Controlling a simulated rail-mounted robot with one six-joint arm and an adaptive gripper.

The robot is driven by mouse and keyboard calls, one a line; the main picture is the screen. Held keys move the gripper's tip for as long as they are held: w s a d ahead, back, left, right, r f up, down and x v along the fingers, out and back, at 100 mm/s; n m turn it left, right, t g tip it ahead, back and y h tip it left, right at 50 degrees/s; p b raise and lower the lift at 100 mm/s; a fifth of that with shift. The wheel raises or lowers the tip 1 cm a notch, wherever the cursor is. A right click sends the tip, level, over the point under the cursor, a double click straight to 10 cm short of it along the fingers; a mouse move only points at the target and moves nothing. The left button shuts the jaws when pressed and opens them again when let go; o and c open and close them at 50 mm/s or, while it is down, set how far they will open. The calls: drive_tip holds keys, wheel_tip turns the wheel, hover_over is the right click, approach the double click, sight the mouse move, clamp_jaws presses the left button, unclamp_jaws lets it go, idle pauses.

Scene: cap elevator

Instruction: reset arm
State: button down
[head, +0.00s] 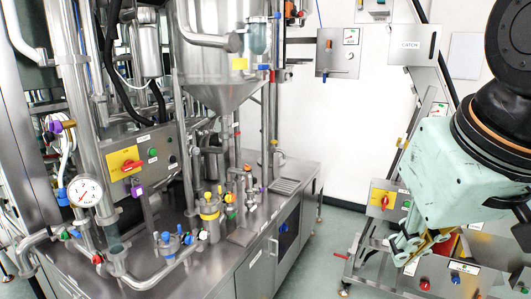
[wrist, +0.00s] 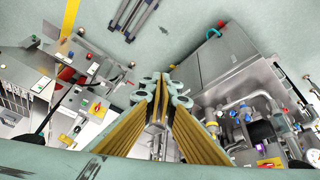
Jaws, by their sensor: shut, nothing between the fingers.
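My gripper (wrist: 162,84) shows in the wrist view with its yellow-ribbed fingers drawn together at the tips, shut with nothing between them. In the head view my gripper (head: 405,247) is at the lower right, below the pale green body of my arm, in front of the equipment there. It looks partly hidden by my arm in that view. I cannot tell whether it touches anything.
A steel skid with a conical tank (head: 222,50), a gauge (head: 86,192) and several valves fills the left. Grey floor (head: 325,245) lies clear between.

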drive_tip(key=s+f+g, duration=0.1)
drive_tip(key=s+f, duration=0.2)
drive_tip(key=s, duration=0.6)
drive_tip(key=shift+s+a+f+m, duration=0.25)
drive_tip(key=shift+s+f+m, duration=0.05)
drive_tip(key=shift+m, duration=0.1)
